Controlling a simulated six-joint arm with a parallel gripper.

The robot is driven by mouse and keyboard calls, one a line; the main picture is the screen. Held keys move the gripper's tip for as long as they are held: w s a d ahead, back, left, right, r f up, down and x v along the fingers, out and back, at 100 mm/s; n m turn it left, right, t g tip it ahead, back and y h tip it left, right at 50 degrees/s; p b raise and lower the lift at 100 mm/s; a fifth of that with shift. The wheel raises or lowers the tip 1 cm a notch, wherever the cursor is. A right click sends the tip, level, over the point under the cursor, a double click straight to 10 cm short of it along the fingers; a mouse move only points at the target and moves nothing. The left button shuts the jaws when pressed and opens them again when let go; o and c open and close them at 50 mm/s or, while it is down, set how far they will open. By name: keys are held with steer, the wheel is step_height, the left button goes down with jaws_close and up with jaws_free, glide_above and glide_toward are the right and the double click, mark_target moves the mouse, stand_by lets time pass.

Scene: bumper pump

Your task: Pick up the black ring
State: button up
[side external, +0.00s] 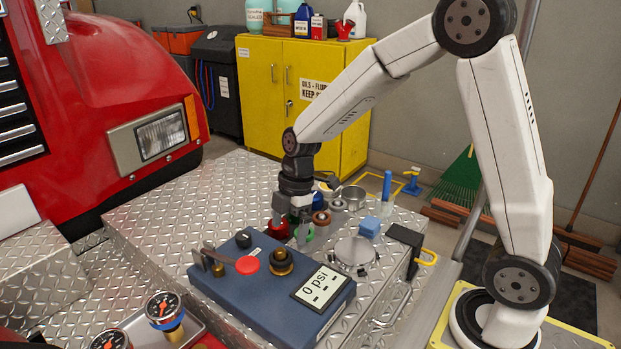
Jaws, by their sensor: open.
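My gripper (292,224) points down just behind the blue control box, with its two fingers apart. A red part (277,229) is at its left finger and a green ring (308,232) is by its right finger. I cannot tell whether either is touched. A brown-red ring-shaped part (322,218) is just right of the gripper. I cannot clearly make out a separate black ring; the gripper and the crowded small parts hide some of this area.
The diamond plate is clear at left.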

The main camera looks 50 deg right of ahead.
mark_target(284, 250)
steer(key=shift+s+d+r+m+t+y, duration=0.1)
steer(key=shift+d+r+m+t+y, duration=0.1)
steer(key=shift+d+m+t+y, duration=0.3)
steer(key=shift+s+d+r+m+t+y, duration=0.1)
steer(key=shift+d+r+m+t+y, duration=0.1)
steer(key=shift+d+m+y, duration=0.35)
steer(key=shift+h+x, duration=0.25)
steer(key=shift+x, duration=1.05)
steer(key=shift+a+x, duration=0.15)
steer(key=shift+x, duration=1.15)
steer(key=shift+a+x, duration=0.1)
steer(key=shift+x, duration=1.25)
steer(key=shift+r, duration=0.15)
steer(key=c, duration=0.9)
